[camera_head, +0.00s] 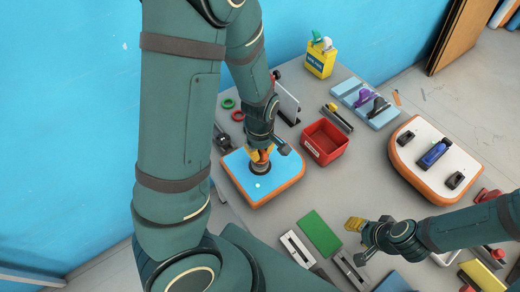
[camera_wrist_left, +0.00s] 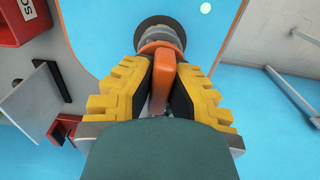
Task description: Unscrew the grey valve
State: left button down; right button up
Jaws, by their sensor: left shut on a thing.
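The grey valve (camera_wrist_left: 155,32) sits in a dark round base on a blue inflatable board with an orange edge (camera_head: 276,196). An orange valve key (camera_wrist_left: 161,85) has its ring end at the valve and its handle between the yellow fingers of my left gripper (camera_wrist_left: 160,88). My left gripper is shut on that handle, above the board in the head view (camera_head: 261,154). The fingers partly hide the valve there. My right gripper (camera_head: 353,224) hangs over the table's right front, away from the valve; its finger gap is not clear.
A red bin (camera_head: 325,142) stands just right of the blue board. A white board with an orange edge (camera_head: 462,158) lies farther right. A yellow container (camera_head: 320,60) and a light blue tray (camera_head: 366,104) are at the back. A green plate (camera_head: 320,233) lies in front.

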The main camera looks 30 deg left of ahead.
pick_arm(q)
jog(key=shift+f+b, duration=0.35)
jog(key=shift+f, duration=0.15)
jog(key=c, duration=1.1)
grip_release()
jog(key=shift+o, duration=0.2)
notch_tip(320, 180, up, 12)
